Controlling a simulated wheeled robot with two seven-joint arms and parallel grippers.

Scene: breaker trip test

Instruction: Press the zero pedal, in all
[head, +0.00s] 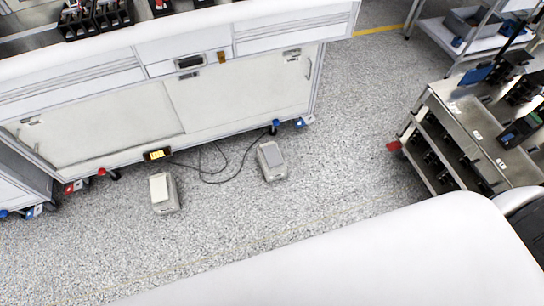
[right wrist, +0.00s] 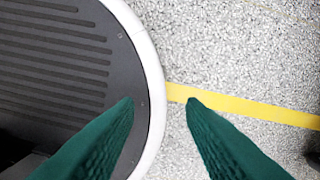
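Two light grey foot pedals stand on the speckled floor in front of the white bench. The left pedal (head: 164,192) is nearer to me, and the right pedal (head: 271,160) is a little further back. No label is readable on either, so I cannot tell which is the zero pedal. Dark cables run from the pedals' area towards the bench. My right gripper (right wrist: 160,104) is open and empty in the right wrist view, above the floor and a dark ribbed round-edged surface. No pedal shows between its fingers. My left gripper is not in view.
A white bench (head: 120,115) on castors stands behind the pedals. A small box with a yellow display (head: 157,154) is at its lower edge. A metal cart (head: 470,140) with dark devices is at the right. Floor between pedals and cart is clear. A yellow line (right wrist: 250,106) crosses the floor.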

